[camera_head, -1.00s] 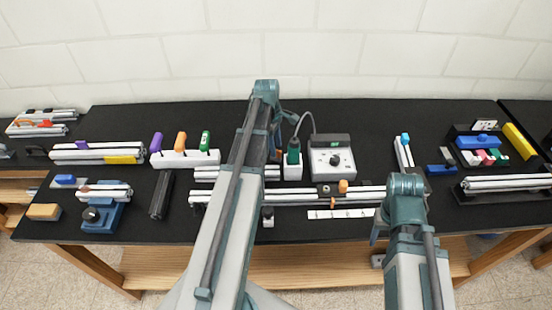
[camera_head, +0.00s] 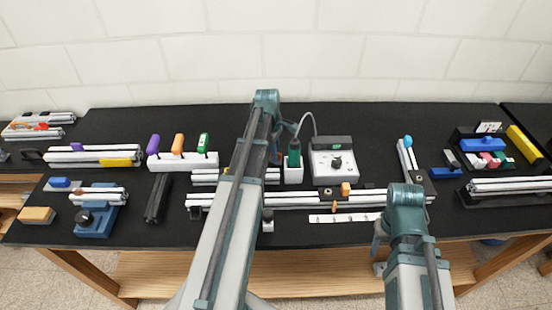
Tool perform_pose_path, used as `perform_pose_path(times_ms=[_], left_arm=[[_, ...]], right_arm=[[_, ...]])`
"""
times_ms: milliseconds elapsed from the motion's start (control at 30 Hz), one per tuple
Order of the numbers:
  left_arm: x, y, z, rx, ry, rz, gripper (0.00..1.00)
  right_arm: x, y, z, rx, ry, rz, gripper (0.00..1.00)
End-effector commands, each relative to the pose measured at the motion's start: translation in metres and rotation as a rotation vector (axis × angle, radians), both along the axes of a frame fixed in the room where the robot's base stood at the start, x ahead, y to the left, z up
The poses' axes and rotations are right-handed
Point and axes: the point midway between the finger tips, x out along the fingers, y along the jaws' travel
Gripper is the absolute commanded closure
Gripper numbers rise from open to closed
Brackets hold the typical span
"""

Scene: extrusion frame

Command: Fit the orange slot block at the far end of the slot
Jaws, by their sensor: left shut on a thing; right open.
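An orange block (camera_head: 346,188) sits on the long silver slotted rail (camera_head: 290,200) in the middle of the table, right of a small dark piece with a round fitting (camera_head: 327,191). It appears to be the orange slot block. My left gripper (camera_head: 276,154) is behind the long rail, near the shorter rails. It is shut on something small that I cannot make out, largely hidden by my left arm. My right gripper (camera_head: 379,250) hangs near the table's front edge, apart from the rail. It is open, with its fingers mostly hidden.
A white strip (camera_head: 345,217) lies before the rail. A white rack (camera_head: 182,162) holds coloured handles. A blue fixture (camera_head: 97,220) stands left. Clear table lies behind the rack.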

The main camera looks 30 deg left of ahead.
Motion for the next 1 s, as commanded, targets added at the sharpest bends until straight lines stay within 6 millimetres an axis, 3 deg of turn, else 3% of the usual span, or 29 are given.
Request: perform_pose_path(times_ms=[467, 667, 1000], left_arm=[[0.000, 0.000, 0.007, 0.000, 0.000, 0.000, 1.00], [0.000, 0.000, 0.028, 0.000, 0.000, 0.000, 1.00], [0.000, 0.000, 0.081, 0.000, 0.000, 0.000, 1.00]], right_arm=[[0.000, 0.000, 0.007, 0.000, 0.000, 0.000, 0.50], [0.000, 0.000, 0.028, 0.000, 0.000, 0.000, 0.50], [0.000, 0.000, 0.081, 0.000, 0.000, 0.002, 0.50]])
